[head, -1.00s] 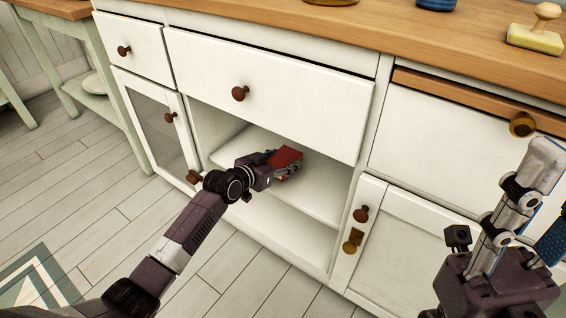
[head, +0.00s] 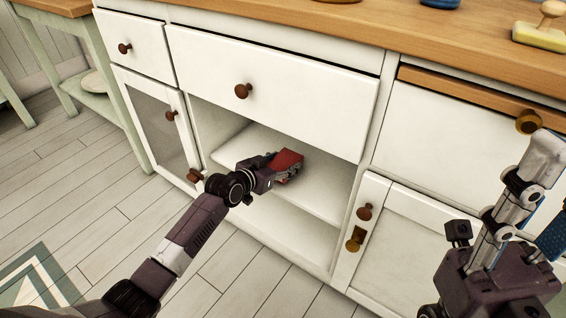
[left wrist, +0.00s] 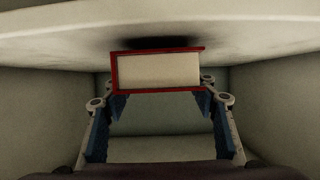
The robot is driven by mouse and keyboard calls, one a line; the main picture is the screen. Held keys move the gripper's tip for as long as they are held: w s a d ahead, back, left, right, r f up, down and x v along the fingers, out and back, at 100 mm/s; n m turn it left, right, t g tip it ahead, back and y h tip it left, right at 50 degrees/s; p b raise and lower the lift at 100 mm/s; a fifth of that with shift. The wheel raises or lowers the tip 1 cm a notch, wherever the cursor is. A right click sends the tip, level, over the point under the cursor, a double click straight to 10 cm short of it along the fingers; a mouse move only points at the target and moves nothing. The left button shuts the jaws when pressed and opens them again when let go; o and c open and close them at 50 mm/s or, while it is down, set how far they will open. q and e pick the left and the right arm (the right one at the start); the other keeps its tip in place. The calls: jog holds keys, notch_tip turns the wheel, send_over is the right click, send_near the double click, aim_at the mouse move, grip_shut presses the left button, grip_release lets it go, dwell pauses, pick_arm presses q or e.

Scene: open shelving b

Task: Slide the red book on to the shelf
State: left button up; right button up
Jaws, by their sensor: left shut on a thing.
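The red book (head: 288,163) is inside the open middle bay of the white cabinet, just above or on the shelf board (head: 318,192); contact cannot be told. My left gripper (head: 276,172) is shut on it, reaching in from the front left. In the left wrist view the book (left wrist: 158,71) shows its pale page edge framed by red covers, between the blue-padded fingers (left wrist: 160,100). A dark shadow lies on the pale surface beside it. My right gripper (head: 530,195) points up at the right edge, partly cut off, away from the book.
A drawer front (head: 265,90) closes off the space above the bay. A glass door (head: 155,125) is on the left and a panelled door (head: 405,250) on the right. The shelf is clear to the right of the book.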

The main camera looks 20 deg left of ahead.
pick_arm(q)
jog(key=shift+f, duration=0.45)
jog(key=o, duration=1.3)
jog(key=shift+o, duration=0.2)
jog(key=v, duration=1.2)
